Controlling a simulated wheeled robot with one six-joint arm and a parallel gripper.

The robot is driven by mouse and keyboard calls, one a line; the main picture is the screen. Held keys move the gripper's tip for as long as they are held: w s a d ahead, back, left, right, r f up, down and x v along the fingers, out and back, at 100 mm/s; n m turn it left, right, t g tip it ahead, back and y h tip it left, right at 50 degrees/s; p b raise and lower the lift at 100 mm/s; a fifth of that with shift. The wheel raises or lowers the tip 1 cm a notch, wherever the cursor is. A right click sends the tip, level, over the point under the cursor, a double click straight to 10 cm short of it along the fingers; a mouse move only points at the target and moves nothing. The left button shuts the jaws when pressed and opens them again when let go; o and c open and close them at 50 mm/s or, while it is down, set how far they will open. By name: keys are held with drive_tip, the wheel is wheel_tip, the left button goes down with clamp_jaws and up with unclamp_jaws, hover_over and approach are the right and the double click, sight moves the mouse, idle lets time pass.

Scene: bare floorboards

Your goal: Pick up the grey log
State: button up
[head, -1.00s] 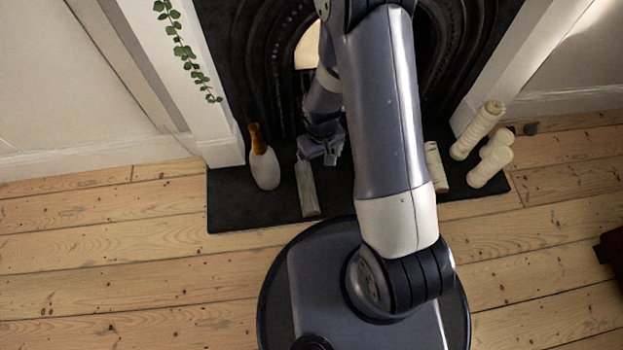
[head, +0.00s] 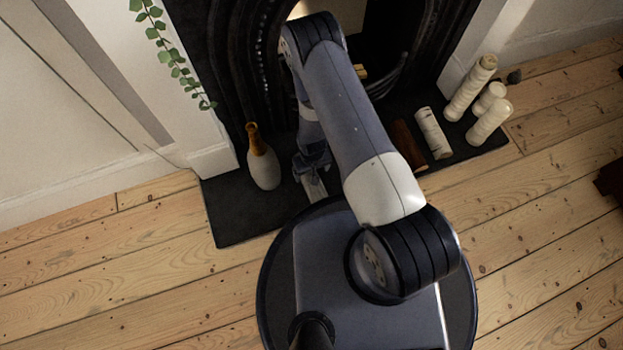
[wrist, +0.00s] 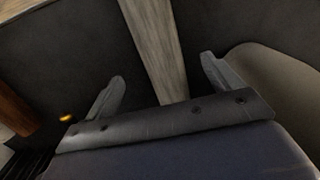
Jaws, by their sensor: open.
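The grey log (head: 316,189) lies on the dark hearth, close to my base's front edge. My gripper (head: 311,164) is low over its far part and hides much of it in the head view. In the wrist view the grey log (wrist: 156,42) runs lengthwise between my two open fingers, and my gripper (wrist: 163,72) has clear space on both sides of it. The fingers do not appear to touch the log.
A white vase with an orange neck (head: 264,168) stands just left of the gripper. A brown log (head: 408,146), a pale birch log (head: 434,133) and several cream candles (head: 471,88) are on the right of the hearth. The fireplace opening is behind.

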drive_tip(key=f+b, duration=0.1)
drive_tip(key=f, duration=0.1)
drive_tip(key=f+b, duration=0.1)
drive_tip(key=f, duration=0.2)
drive_tip(key=f+b, duration=0.1)
drive_tip(key=f, duration=0.1)
drive_tip(key=shift+w+a+f+b, duration=0.1)
drive_tip(key=shift+w+f+b, duration=0.2)
drive_tip(key=shift+f, duration=0.05)
drive_tip(key=shift+c, duration=0.4)
drive_tip(key=c, duration=1.3)
drive_tip(key=shift+o, duration=0.2)
drive_tip(key=shift+r, duration=0.1)
wheel_tip(320, 180, up, 11)
drive_tip(key=p, duration=0.5)
drive_tip(key=shift+w, duration=0.1)
drive_tip(key=w+d+r+m+p, duration=0.1)
drive_tip(key=d+r+p, duration=0.3)
drive_tip(key=r+p, duration=0.7)
drive_tip(key=w+d+r+m+p, duration=0.1)
drive_tip(key=w+d+r+p, duration=0.2)
drive_tip(key=r+p, duration=0.9)
drive_tip(key=w+d+r+m+p, duration=0.1)
drive_tip(key=d+r+p, duration=0.4)
drive_tip(key=r, duration=3.4)
drive_tip(key=w+p, duration=0.1)
drive_tip(key=p, duration=0.6)
drive_tip(key=shift+w+m, duration=0.2)
drive_tip(key=shift+m, duration=0.2)
